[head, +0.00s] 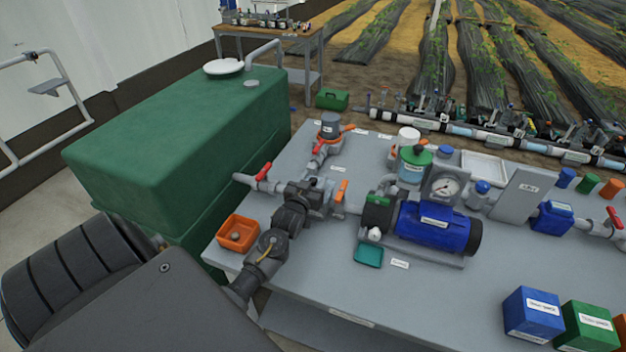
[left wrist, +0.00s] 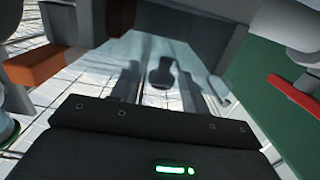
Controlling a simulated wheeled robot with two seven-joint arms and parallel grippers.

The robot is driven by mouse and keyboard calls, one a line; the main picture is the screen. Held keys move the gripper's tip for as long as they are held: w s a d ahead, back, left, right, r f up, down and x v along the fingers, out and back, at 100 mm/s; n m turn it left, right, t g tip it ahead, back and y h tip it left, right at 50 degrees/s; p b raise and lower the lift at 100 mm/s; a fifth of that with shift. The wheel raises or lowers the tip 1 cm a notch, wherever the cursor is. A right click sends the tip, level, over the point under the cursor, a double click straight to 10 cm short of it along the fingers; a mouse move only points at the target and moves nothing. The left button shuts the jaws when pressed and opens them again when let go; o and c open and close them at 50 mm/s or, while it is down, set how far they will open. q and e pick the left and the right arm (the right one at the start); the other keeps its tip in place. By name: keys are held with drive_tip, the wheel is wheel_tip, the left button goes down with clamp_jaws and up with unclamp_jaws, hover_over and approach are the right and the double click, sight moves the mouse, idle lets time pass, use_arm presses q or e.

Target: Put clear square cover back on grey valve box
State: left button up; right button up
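My left gripper (head: 318,197) is over the back left of the grey bench, among grey pipework between a red-handled valve (head: 263,172) and an orange handle (head: 341,190). In the left wrist view, grey blocks stand wide apart on either side of a bluish, smooth, see-through-looking patch (left wrist: 150,60) with dark shadows on it. I cannot tell whether this patch is the clear cover, nor whether the gripper holds it. The grey valve box cannot be told apart with certainty; my gripper and wrist hide part of that spot. My right gripper is not in view.
A blue pump (head: 435,225) and a pressure gauge (head: 445,187) stand right of my gripper. An orange tray (head: 238,233) and a teal tray (head: 368,256) lie nearer. A large green tank (head: 180,150) stands left. The front middle of the bench (head: 400,300) is clear.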

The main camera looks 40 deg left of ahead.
use_arm(q)
drive_tip(key=shift+r, duration=0.2)
drive_tip(key=shift+r+p, duration=0.4)
drive_tip(key=shift+r, duration=0.1)
drive_tip(key=b+v, duration=0.2)
drive_tip(key=v, duration=1)
drive_tip(key=shift+f, duration=0.25)
